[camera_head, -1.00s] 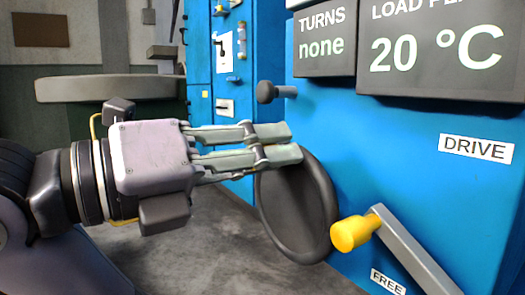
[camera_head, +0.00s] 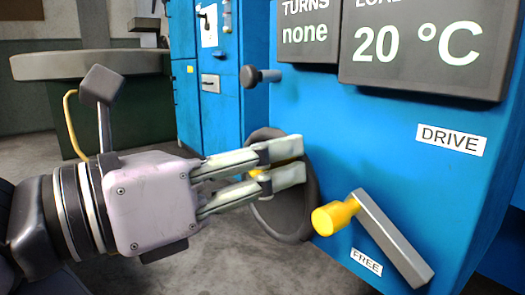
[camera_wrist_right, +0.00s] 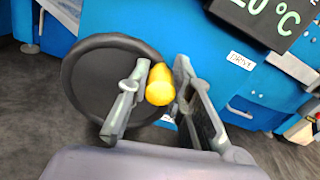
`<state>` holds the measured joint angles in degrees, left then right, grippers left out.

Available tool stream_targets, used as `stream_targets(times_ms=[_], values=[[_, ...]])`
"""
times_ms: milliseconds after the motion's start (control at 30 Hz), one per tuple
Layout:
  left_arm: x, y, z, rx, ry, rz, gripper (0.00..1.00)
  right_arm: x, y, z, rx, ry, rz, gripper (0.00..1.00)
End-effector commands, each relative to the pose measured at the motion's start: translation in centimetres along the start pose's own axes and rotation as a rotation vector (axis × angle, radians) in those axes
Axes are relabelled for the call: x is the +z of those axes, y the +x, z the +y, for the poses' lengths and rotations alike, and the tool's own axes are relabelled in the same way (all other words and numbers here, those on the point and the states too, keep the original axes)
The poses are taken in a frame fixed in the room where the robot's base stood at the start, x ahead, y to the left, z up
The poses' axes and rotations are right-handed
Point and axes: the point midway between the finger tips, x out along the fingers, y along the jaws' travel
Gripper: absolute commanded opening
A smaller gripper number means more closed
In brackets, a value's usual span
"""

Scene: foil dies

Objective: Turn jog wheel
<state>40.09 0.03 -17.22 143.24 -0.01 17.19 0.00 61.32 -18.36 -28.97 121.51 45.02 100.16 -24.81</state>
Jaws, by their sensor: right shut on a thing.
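The dark jog wheel (camera_head: 280,221) stands on the front of the blue machine, and its round face also fills the left of the wrist view (camera_wrist_right: 92,78). A yellow handle (camera_wrist_right: 160,86) sits between the fingers of my right gripper (camera_wrist_right: 153,95); only a sliver of it shows in the head view. My right gripper (camera_head: 278,164) comes in from the left, shut on this handle, its fingers covering the wheel's upper part. The upper display (camera_head: 307,32) reads "TURNS none". My left gripper is out of view.
Close right of the wheel is a grey lever (camera_head: 393,240) with a yellow knob (camera_head: 335,217), between DRIVE (camera_head: 451,139) and FREE (camera_head: 366,262) labels. A dark knob (camera_head: 250,77) sticks out above the wheel. Another display (camera_head: 420,50) reads "20 °C". Grey floor lies below.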

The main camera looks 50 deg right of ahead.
Motion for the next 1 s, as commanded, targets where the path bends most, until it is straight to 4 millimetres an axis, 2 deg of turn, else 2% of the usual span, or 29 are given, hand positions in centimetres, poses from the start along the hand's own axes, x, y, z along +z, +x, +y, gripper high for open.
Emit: stream_targets(times_ms=[500, 533, 833, 1000], values=[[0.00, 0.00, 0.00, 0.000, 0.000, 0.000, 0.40, -0.21, -0.01, -0.11, 0.000, 0.022, 0.002, 0.00], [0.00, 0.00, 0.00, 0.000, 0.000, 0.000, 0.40, -0.21, -0.01, -0.11, 0.000, 0.022, 0.002, 0.21], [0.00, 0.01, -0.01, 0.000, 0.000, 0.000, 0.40, -0.15, -0.01, -0.10, 0.000, 0.022, 0.001, 0.41], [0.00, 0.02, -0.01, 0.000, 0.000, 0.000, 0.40, -0.13, -0.01, -0.10, 0.000, 0.022, 0.000, 0.41]])
